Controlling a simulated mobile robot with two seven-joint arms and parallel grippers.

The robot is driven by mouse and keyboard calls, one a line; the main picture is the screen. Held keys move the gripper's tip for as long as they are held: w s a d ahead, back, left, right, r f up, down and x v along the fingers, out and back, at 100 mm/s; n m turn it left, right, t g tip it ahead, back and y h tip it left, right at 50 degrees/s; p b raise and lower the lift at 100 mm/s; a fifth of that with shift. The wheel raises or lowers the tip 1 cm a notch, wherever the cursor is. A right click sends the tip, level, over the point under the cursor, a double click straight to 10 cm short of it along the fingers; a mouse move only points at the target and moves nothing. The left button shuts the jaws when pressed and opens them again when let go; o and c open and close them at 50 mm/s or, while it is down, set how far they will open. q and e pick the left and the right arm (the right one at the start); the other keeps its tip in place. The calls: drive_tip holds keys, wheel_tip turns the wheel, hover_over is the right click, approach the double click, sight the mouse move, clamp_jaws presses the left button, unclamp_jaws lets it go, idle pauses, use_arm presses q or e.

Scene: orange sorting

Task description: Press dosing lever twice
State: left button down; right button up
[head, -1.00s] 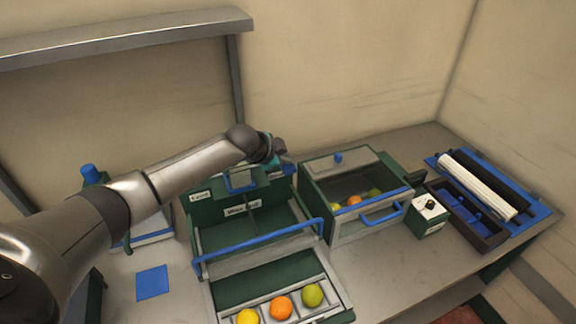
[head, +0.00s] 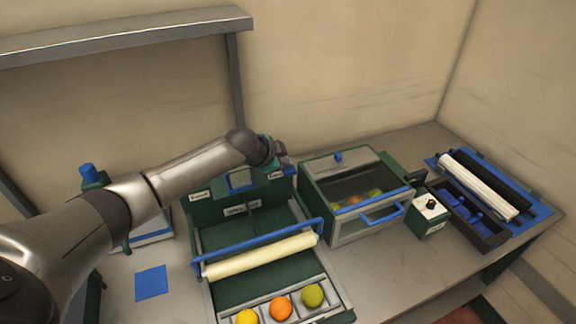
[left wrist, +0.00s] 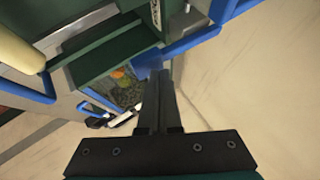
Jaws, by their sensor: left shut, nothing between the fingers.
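A green sorting machine (head: 205,212) with white labels stands in the middle of the bench. My left gripper (head: 284,160) is at its back right corner, shut and empty. In the left wrist view the closed fingers (left wrist: 157,78) point at a blue part (left wrist: 143,62) on the green housing, which may be the dosing lever; I cannot tell whether they touch. A cream roller (head: 262,256) lies across the machine's front below a blue bar (head: 258,238). In the front tray sit a yellow fruit (head: 247,317), an orange (head: 281,308) and a green fruit (head: 312,295).
A glass-fronted box (head: 345,232) with fruit inside and a blue handle (head: 384,214) stands right of the machine. Beyond it are a small switch box (head: 431,207) and a blue rack (head: 540,212) with rollers. A blue mat (head: 151,283) lies at left.

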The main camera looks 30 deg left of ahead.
use_arm(q)
drive_tip(key=shift+f+b, duration=0.5)
drive_tip(key=shift+f, duration=0.45)
idle(0.6)
drive_tip(key=shift+r, duration=0.1)
idle(0.4)
drive_tip(key=shift+r+p, duration=1.8)
drive_tip(key=shift+p, duration=0.3)
drive_tip(key=shift+r, duration=0.1)
drive_tip(key=shift+r+p, duration=0.25)
drive_tip(key=shift+p, duration=0.05)
wheel_tip(320, 180, up, 4)
drive_tip(key=p, duration=0.4)
drive_tip(key=shift+r, duration=0.2)
idle(0.9)
